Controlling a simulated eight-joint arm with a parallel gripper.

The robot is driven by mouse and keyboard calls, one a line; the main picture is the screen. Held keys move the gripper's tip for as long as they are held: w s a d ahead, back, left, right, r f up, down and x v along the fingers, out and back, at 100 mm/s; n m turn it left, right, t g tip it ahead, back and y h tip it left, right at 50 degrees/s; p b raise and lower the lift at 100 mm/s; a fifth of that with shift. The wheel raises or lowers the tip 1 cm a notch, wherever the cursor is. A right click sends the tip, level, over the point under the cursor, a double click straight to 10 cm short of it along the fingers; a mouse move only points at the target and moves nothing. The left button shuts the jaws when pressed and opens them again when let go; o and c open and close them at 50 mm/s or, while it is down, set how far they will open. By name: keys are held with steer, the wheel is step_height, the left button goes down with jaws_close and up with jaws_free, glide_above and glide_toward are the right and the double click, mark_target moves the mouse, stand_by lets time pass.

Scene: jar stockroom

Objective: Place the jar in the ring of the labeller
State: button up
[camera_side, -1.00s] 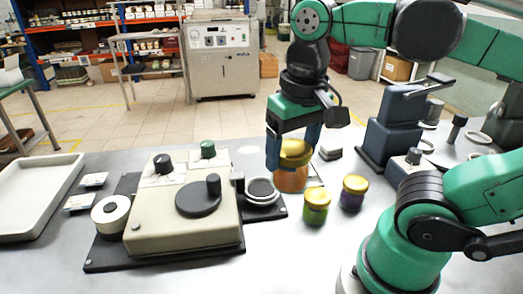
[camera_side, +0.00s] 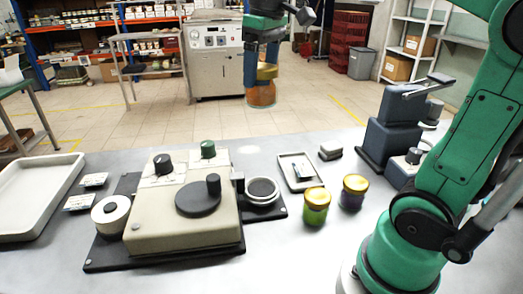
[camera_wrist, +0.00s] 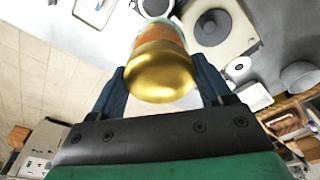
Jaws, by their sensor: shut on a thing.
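My gripper (camera_side: 262,66) is shut on a jar (camera_side: 262,94) with orange contents and a gold lid, held upright high above the table in the side view. In the wrist view the jar's gold lid (camera_wrist: 160,74) sits between the two blue fingers. The labeller (camera_side: 180,218) is a beige machine on a dark base at the left centre of the table. Its ring (camera_side: 262,190) is at the right of the base, pale-rimmed with a dark inside, and nothing stands in it. The jar is well above the ring and apart from it.
A green jar (camera_side: 316,206) and a purple jar (camera_side: 353,191) stand right of the ring. A small tray (camera_side: 284,177) with a card lies behind them. A large white tray (camera_side: 40,222) is at the left. A dark blue-grey machine (camera_side: 392,135) stands at the right.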

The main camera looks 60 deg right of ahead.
mark_target(269, 104)
step_height(269, 104, down, 20)
steer(key=shift+w+d+r, duration=0.1)
stand_by(0.5)
steer(key=o, duration=1.4)
steer(key=shift+f, duration=0.2)
steer(key=shift+r, duration=0.1)
steer(key=r, duration=0.4)
steer(key=s+r, duration=0.1)
steer(key=r, duration=0.6)
steer(key=shift+s+a+r, duration=0.2)
steer(key=shift+s+r, duration=0.1)
steer(key=shift+r, duration=0.05)
steer(key=a+f+t, duration=0.3)
steer(key=a+t, duration=0.1)
steer(key=s+a+f+t, duration=0.1)
steer(key=a+f, duration=0.1)
steer(key=shift+a+f+m+t, duration=0.35)
steer(key=shift+m+t, duration=0.05)
